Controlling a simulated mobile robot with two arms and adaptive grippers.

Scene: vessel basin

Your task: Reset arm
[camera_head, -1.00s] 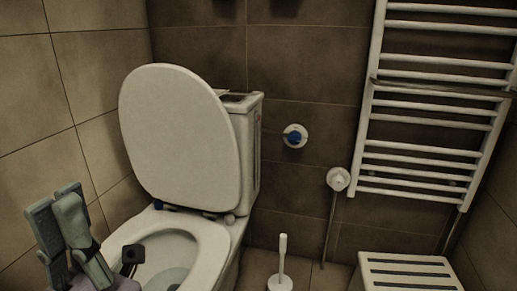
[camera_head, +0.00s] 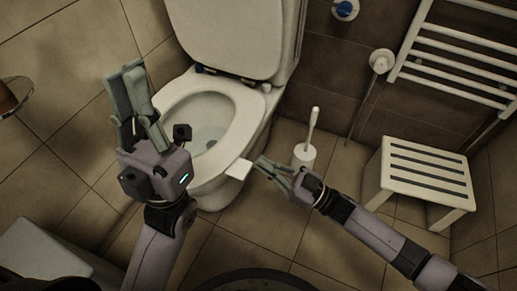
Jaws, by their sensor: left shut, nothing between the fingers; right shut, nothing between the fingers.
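My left gripper (camera_head: 124,72) points up the picture, in front of the toilet's left side. Its fingers are shut with nothing held. My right gripper (camera_head: 261,163) comes in from the lower right and points left, near the front right of the toilet bowl. It is shut and empty. The toilet (camera_head: 225,98) stands behind both grippers with its lid (camera_head: 232,38) raised and the bowl open. A small flat white piece (camera_head: 238,169) shows just left of the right fingertips; I cannot tell whether they touch.
A white toilet brush (camera_head: 305,154) stands on the floor behind my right gripper. A white slatted stool (camera_head: 428,180) is at the right, below a white towel rail (camera_head: 460,55). A pale box-like thing (camera_head: 40,250) sits at the lower left.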

